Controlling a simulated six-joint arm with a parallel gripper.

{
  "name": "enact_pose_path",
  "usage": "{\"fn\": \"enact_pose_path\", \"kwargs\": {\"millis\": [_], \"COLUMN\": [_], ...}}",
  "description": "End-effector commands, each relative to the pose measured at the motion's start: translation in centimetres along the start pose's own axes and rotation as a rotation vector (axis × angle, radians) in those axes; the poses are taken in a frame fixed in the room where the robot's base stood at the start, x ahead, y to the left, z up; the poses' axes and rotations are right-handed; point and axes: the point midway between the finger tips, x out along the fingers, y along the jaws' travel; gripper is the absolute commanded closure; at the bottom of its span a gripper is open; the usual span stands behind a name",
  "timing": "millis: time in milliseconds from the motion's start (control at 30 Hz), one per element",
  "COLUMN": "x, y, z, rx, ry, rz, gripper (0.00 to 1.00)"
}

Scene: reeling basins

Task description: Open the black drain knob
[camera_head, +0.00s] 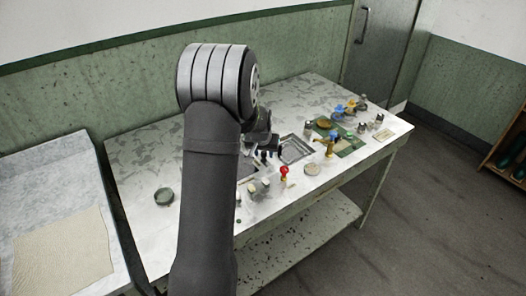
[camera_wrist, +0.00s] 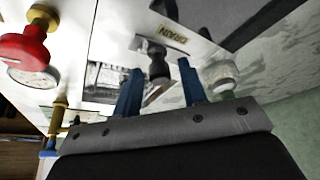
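The black drain knob (camera_wrist: 158,66) shows in the wrist view below a small plate marked DRAIN (camera_wrist: 167,32). My gripper (camera_wrist: 160,68) is open, with one blue finger on each side of the knob in the picture. I see gaps between the knob and both fingers; I cannot tell how far the fingertips reach along it. In the head view, my arm hides much of the work area around the gripper, and I cannot pick out the knob surely there.
A red knob on a brass stem (camera_wrist: 24,50) and a pale round knob (camera_wrist: 220,76) stand near the gripper. The table's back left is clear.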

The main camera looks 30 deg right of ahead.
Motion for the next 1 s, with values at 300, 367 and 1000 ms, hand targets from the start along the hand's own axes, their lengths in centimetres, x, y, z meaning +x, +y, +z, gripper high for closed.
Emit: {"fn": "enact_pose_path", "kwargs": {"millis": [300,367,1000], "x": [-0.1,-0.4,-12.5], "y": [0.0,0.0,0.0], "z": [-0.1,-0.1,-0.1], "rx": [0.000,0.000,0.000], "ry": [0.001,0.002,0.004], "rz": [0.000,0.000,0.000], "gripper": [0.58,0.58,0.58]}}
